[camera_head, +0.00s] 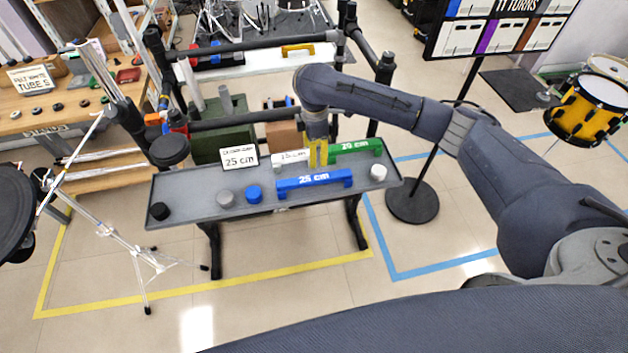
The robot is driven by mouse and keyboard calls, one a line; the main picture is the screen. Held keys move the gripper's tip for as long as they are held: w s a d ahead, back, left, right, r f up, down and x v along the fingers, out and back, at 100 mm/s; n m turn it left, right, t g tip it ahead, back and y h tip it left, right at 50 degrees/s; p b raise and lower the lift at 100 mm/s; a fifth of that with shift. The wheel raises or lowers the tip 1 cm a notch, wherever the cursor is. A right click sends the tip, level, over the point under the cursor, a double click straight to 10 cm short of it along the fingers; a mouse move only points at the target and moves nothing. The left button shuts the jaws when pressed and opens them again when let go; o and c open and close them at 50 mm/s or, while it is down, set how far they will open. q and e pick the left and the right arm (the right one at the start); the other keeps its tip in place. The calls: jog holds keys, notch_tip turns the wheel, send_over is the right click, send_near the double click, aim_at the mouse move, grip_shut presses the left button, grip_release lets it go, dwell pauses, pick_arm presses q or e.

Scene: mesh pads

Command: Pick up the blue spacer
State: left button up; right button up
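The blue spacer (305,182) is a long bar marked "25 cm". It lies near the front edge of the grey tray-like table (200,179). My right gripper (318,162) points down just behind the middle of the blue spacer, between a white spacer (288,157) and a green spacer (355,148) marked "20 cm". Its two yellow fingers show a narrow gap between them, with nothing seen held. Whether the fingertips touch the blue spacer cannot be told. My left gripper is not in view.
A "25 cm" sign card (239,158) stands at the table's back. Black (160,211), grey (225,197), blue (254,194) and white (378,172) round pieces stand along the table. A dark frame with black pads rises behind it. The table's left part is mostly clear.

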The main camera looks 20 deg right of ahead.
aim_at(314, 178)
notch_tip(314, 178, down, 13)
jog(key=shift+s+a+f, duration=0.1)
dwell(0.7)
grip_shut()
dwell(0.4)
